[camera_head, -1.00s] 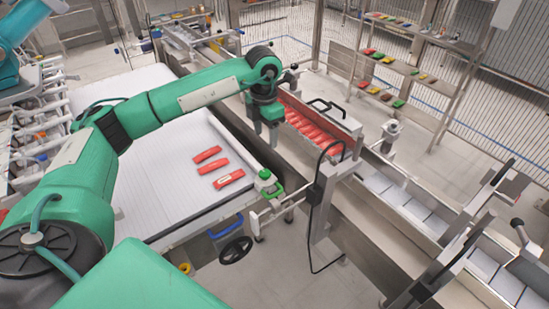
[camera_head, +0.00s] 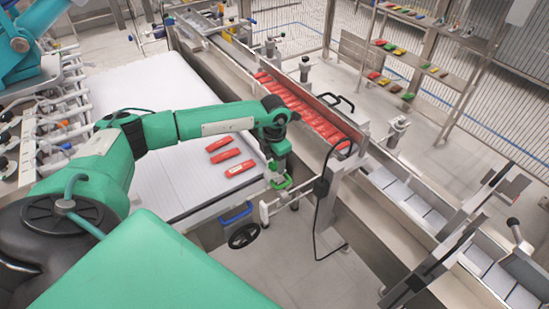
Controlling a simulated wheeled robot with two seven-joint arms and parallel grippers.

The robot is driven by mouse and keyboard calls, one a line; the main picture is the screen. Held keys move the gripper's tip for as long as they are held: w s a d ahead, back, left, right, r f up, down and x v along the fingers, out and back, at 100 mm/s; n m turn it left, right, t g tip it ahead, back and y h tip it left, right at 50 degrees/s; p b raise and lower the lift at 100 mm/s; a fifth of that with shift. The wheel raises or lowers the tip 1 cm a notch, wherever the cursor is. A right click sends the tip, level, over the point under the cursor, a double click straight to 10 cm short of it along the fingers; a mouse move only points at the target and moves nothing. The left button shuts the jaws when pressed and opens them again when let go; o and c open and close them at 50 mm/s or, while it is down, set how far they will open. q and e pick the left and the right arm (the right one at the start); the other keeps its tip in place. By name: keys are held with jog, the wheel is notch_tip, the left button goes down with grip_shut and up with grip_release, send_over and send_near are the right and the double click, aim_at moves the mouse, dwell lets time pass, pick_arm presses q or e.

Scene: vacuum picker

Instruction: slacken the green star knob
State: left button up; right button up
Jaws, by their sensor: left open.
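The green star knob sits at the front right corner of the white table; a green part (camera_head: 282,184) shows there, and the knob's top is largely hidden by my gripper. My left gripper (camera_head: 277,172) points down right at the knob from above. It is open, and its fingers look to be beside or just over the knob; I cannot tell whether they touch it. My right gripper is not in view.
Red packs (camera_head: 225,155) lie on the white table (camera_head: 140,85) left of my gripper. A conveyor channel holding a row of red packs (camera_head: 305,110) runs behind it. A black cable hangs to the right. A black handwheel (camera_head: 244,235) is below the table's edge.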

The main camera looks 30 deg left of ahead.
pick_arm(q)
jog(key=shift+s, duration=0.1)
jog(key=c, duration=1)
jog(key=shift+o, duration=0.2)
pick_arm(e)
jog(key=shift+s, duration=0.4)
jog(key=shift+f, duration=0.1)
